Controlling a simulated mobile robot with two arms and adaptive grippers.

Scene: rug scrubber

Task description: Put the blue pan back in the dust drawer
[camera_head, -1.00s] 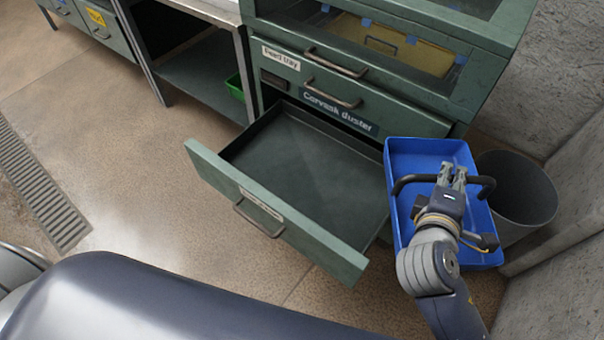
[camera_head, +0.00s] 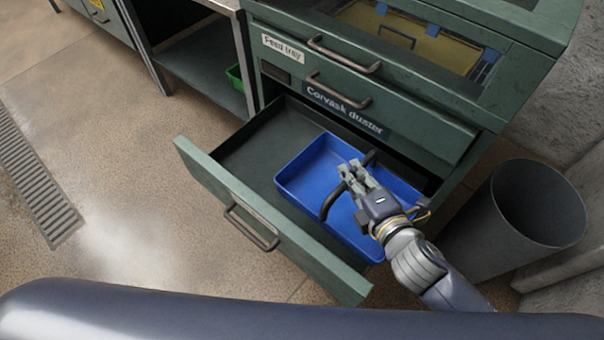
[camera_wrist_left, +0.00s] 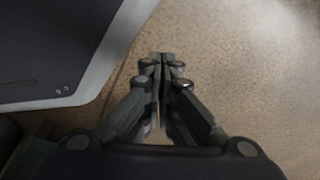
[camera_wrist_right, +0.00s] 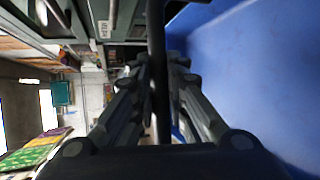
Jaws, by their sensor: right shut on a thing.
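The blue pan (camera_head: 308,178) is over the right part of the open dust drawer (camera_head: 245,152) in the head view, roughly level and inside its outline. I cannot tell whether it touches the drawer floor. My right gripper (camera_head: 352,172) is shut on the pan's dark handle (camera_head: 330,202), which arches over the pan. In the right wrist view the handle (camera_wrist_right: 156,60) runs between the fingers, with the blue pan wall (camera_wrist_right: 245,70) on the right. My left gripper (camera_wrist_left: 166,62) shows in the left wrist view with its fingertips together, empty, above the floor.
The green cabinet (camera_head: 440,135) labelled Corvask duster stands behind the drawer. A grey bin (camera_head: 470,225) stands to the right by the wall. A shelf with a green container (camera_head: 236,77) is at the back left. The floor (camera_head: 120,190) left of the drawer is clear.

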